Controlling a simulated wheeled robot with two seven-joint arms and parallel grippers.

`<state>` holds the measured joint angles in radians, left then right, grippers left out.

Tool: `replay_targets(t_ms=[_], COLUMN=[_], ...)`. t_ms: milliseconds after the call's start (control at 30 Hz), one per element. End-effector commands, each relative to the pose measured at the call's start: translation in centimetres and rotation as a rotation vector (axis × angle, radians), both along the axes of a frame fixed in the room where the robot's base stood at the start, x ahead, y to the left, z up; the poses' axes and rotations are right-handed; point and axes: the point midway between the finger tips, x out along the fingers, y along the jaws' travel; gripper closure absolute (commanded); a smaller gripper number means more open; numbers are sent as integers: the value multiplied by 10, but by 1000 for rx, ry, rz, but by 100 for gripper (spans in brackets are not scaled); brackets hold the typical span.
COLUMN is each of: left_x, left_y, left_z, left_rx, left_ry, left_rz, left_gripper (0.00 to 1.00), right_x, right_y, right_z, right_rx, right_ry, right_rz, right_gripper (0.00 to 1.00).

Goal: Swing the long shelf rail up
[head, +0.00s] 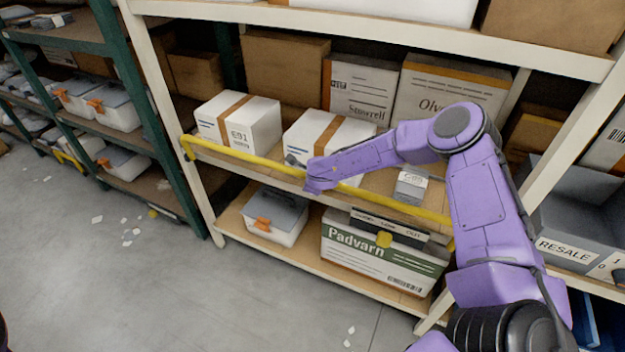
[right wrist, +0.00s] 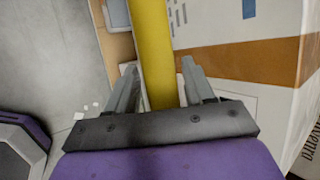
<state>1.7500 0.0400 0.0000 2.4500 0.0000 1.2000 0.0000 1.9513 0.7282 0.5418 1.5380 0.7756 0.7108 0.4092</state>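The long yellow shelf rail (head: 245,156) runs across the front of the middle shelf of the cream rack, sloping down to the right in the head view. Its left end bends at the left post, and its right end reaches the right side near my arm. My right gripper (head: 312,180) is at the middle of the rail. In the right wrist view the rail (right wrist: 153,50) passes between the two grey fingers (right wrist: 158,88), with narrow gaps beside it, so the gripper looks open around it. My left gripper is not in view.
White boxes (head: 238,122) stand on the middle shelf behind the rail, with a small grey box (head: 410,185) to the right. A Padvarn box (head: 375,262) and a lidded bin (head: 275,215) sit below. The grey floor (head: 200,300) in front is mostly clear, with some paper scraps.

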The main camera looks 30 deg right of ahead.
Motion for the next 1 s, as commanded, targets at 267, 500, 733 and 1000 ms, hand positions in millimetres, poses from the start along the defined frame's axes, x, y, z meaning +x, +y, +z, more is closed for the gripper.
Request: replay_targets(t_ms=[267,500,733,1000], left_x=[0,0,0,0], left_y=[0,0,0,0], left_z=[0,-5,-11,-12], left_rx=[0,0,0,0], left_ry=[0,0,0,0], left_rz=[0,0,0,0], left_gripper=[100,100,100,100], right_x=[2,-14,-47,-62], right_y=[1,8,19,24], right_z=[2,23,64,82], right_rx=[1,3,4,1], right_ry=[-4,-8,-7,-3], right_rz=[3,4,3,1], right_gripper=[47,47,47,47])
